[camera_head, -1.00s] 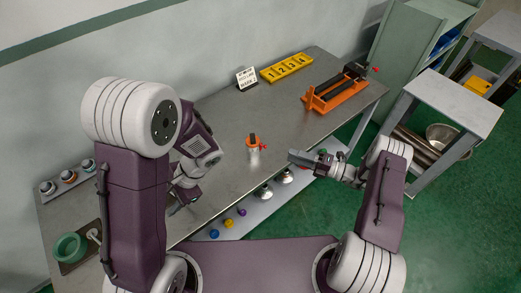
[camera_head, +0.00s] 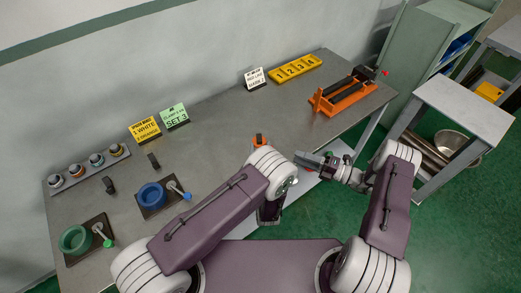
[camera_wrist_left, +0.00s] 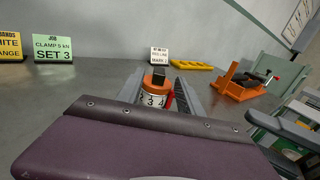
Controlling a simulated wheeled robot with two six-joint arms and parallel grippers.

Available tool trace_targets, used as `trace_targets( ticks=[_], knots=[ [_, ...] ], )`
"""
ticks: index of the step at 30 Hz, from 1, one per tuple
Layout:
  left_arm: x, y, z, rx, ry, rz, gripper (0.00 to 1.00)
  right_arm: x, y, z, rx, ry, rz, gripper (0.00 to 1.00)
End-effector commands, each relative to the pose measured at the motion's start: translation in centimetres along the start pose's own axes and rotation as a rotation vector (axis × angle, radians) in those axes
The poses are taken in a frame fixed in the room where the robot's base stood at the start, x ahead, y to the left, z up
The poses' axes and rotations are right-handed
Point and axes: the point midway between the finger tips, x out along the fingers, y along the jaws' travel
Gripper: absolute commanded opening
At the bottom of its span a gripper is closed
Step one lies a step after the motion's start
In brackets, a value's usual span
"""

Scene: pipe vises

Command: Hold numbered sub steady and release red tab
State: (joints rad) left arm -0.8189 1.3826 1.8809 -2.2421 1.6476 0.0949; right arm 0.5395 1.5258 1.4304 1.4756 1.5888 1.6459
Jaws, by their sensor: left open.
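The numbered sub (camera_wrist_left: 153,99) stands upright on the bench in the left wrist view. It has a white band with black numbers, an orange top and a black block on it. Its red tab (camera_wrist_left: 169,101) is on its right side. In the head view only the sub's top (camera_head: 259,140) shows above my left arm. My left gripper (camera_wrist_left: 159,82) is open, one finger on each side of the sub; contact is not clear. In the head view my left arm hides that gripper. My right gripper (camera_head: 303,158) is right of the sub, its jaw gap unclear.
An orange vise (camera_head: 342,98) stands at the bench's right end, with a yellow numbered tray (camera_head: 295,68) behind it. Signs (camera_head: 174,116), a blue ring (camera_head: 152,195) and a green ring (camera_head: 74,239) are at the left. The bench's middle is clear.

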Motion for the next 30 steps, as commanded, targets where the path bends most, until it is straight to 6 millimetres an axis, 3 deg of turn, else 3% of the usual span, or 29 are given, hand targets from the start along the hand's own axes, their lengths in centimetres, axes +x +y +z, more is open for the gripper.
trace_targets(
  ticks=[12,17,24,29,30],
  knots=[
    [7.5,0.2,0.1,-0.003,-0.002,0.006,0.44,0.0,0.0,0.0,0.000,0.000,0.000,0.36],
    [8.6,0.2,0.1,0.000,0.000,0.005,0.44,0.0,0.0,0.0,0.000,0.000,0.000,0.36],
    [8.7,0.2,0.0,0.000,0.001,0.004,0.44,0.0,0.0,0.0,0.000,0.000,0.000,0.36],
    [8.7,0.2,0.1,0.000,0.001,0.004,0.00,0.0,0.0,0.0,0.000,0.000,0.000,0.36],
    [8.7,0.2,0.0,0.000,0.001,0.004,0.00,0.0,0.0,0.0,0.000,0.000,0.000,0.36]
  ],
)
